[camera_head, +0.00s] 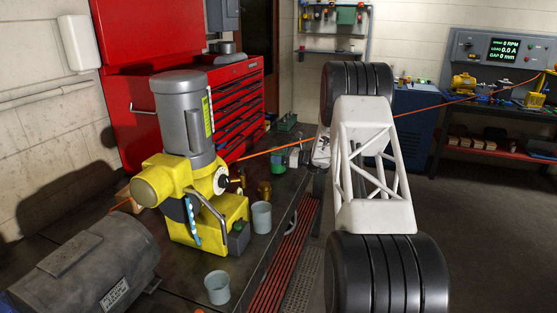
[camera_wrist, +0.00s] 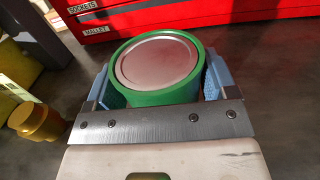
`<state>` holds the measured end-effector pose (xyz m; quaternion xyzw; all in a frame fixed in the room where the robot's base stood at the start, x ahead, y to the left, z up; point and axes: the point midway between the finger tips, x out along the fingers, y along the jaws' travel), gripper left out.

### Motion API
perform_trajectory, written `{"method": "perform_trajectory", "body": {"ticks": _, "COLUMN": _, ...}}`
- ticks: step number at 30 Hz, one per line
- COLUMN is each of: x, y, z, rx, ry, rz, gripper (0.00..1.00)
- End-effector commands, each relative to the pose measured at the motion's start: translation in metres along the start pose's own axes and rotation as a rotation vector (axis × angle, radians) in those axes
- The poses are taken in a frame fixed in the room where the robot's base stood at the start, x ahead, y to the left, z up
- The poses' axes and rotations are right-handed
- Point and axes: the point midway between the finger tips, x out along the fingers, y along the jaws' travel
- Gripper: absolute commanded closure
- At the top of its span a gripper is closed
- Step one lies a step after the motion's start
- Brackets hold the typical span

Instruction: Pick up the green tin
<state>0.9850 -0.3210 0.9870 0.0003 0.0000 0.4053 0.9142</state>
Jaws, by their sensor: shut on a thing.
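The green tin (camera_wrist: 165,97) has a green rim and a flat silvery lid, and it fills the middle of the wrist view. My gripper (camera_wrist: 163,82) is shut on it, with a blue ribbed pad against its left and right sides. The tin's lower part is hidden behind the gripper's metal bar. I cannot tell whether its base touches the bench. In the head view my arm reaches away over the bench's right edge, and the gripper end is small and partly covered.
A yellow machine with a grey motor (camera_head: 182,115) stands on the bench (camera_head: 262,255). A brass-coloured piece (camera_wrist: 37,121) lies left of the tin. Two pale cups (camera_head: 261,217) stand nearer. A red drawer cabinet (camera_head: 235,105) is behind. An orange cable (camera_head: 440,103) crosses the view.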

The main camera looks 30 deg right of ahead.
Motion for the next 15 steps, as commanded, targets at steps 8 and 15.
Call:
{"method": "perform_trajectory", "body": {"ticks": 8, "x": 0.0, "y": 0.0, "z": 0.04, "rx": -0.004, "ry": -0.001, "rz": 0.0, "gripper": 0.6}}
{"method": "perform_trajectory", "body": {"ticks": 15, "x": 0.0, "y": 0.0, "z": 0.071, "rx": -0.004, "ry": 0.0, "rz": 0.0, "gripper": 0.6}}
